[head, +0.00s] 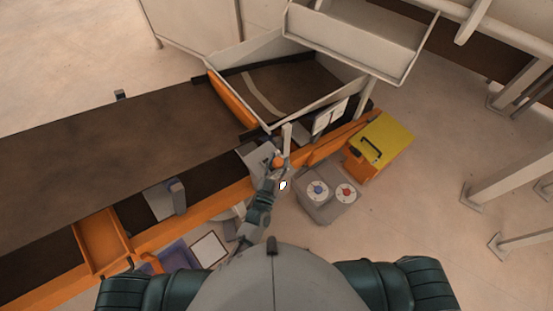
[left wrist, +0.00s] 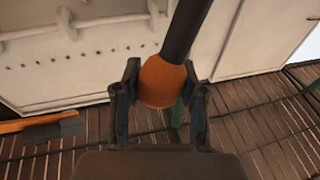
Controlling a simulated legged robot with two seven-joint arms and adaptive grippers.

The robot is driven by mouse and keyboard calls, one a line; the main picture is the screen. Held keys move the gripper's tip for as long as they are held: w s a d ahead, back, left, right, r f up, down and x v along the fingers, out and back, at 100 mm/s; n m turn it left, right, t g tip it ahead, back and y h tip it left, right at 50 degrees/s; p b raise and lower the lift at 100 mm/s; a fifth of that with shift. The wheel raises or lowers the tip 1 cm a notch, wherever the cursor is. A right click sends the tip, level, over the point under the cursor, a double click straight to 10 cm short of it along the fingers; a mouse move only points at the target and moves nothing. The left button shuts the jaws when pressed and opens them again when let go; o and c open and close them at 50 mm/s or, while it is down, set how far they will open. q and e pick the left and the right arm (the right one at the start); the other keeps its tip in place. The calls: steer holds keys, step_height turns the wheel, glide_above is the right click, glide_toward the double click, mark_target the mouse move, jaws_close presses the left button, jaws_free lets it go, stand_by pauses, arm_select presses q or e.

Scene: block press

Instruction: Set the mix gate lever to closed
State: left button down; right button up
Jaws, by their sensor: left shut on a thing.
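The mix gate lever ends in an orange knob (head: 278,160), beside the grey bracket at the conveyor's near edge. In the left wrist view, the same orange knob (left wrist: 162,88) sits on a dark rod (left wrist: 186,28) that runs up and to the right. My left gripper (head: 281,164) is at the lever in the head view. In the left wrist view, the fingers of the left gripper (left wrist: 162,75) stand on both sides of the knob, shut on it. The lever's setting cannot be told from these frames. My right gripper is out of view.
The dark conveyor belt (head: 130,145) runs leftward, with an orange tray (head: 101,243) at its near side. A white hopper (head: 350,40) stands at the back. A grey box with two dials (head: 331,206) and a yellow-topped box (head: 388,139) stand right of my left arm. Floor further right is open between pale posts.

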arm_select(q)
steer(key=c, duration=0.6)
jaws_free()
steer(key=shift+s+d, duration=0.15)
steer(key=shift+c, duration=0.2)
steer(key=shift+s, duration=0.1)
steer(key=shift+s+f, duration=0.2)
steer(key=shift+s, duration=0.15)
steer(key=v, duration=1.1)
